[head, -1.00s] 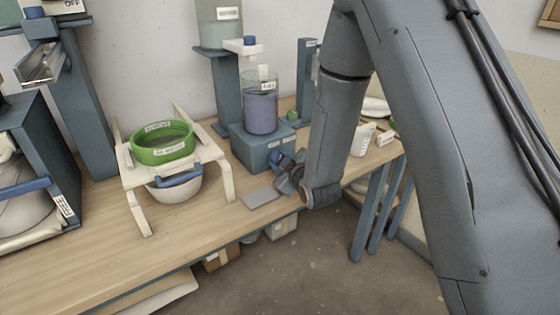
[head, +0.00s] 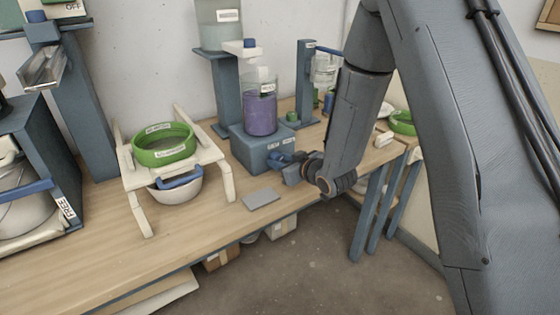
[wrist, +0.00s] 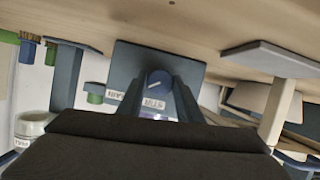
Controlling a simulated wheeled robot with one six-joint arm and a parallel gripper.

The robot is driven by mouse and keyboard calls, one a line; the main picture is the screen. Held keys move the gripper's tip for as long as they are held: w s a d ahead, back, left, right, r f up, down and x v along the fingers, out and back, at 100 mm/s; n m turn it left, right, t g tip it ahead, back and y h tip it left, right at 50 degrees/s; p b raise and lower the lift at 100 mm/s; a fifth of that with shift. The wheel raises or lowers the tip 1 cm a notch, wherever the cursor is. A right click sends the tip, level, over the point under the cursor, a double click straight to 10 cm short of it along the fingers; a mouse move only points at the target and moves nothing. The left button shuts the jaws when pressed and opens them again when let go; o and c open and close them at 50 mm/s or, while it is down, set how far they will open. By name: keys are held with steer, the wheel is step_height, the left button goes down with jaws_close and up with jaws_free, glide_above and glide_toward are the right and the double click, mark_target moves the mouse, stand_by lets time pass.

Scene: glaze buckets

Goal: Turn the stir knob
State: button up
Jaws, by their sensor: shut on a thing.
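The stir knob (wrist: 158,79) is round and blue with a white pointer mark, on the front of the blue-grey stirrer base. In the wrist view it sits between the two fingers of my gripper (wrist: 159,88), which is shut on it. A label beside the knob reads STIR. In the head view my gripper (head: 277,160) is at the front of the stirrer base (head: 250,150) and hides the knob. A clear jar of purple glaze (head: 260,113) stands on the base.
A flat grey plate (head: 261,199) lies on the bench in front of the base. A white stand (head: 142,183) with a green sieve (head: 163,145) is at left. A blue-grey post (head: 305,82) stands behind at right.

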steer(key=m+y, duration=0.1)
steer(key=m, duration=0.1)
steer(key=m+g+y+p, duration=0.1)
steer(key=m, duration=0.1)
steer(key=shift+d+f+m+y, duration=0.15)
steer(key=shift+m+y, duration=0.15)
steer(key=m+g+y, duration=0.1)
steer(key=m+y, duration=0.1)
steer(key=m, duration=0.2)
steer(key=shift+f+p, duration=0.1)
steer(key=shift+p, duration=0.2)
steer(key=shift+y, duration=0.3)
steer(key=o, duration=1)
steer(key=shift+w, duration=0.1)
steer(key=shift+o, duration=0.2)
steer(key=shift+d, duration=0.1)
steer(key=shift+d, duration=0.2)
steer(key=b+v, duration=0.1)
steer(key=v, duration=0.6)
steer(key=shift+s, duration=0.3)
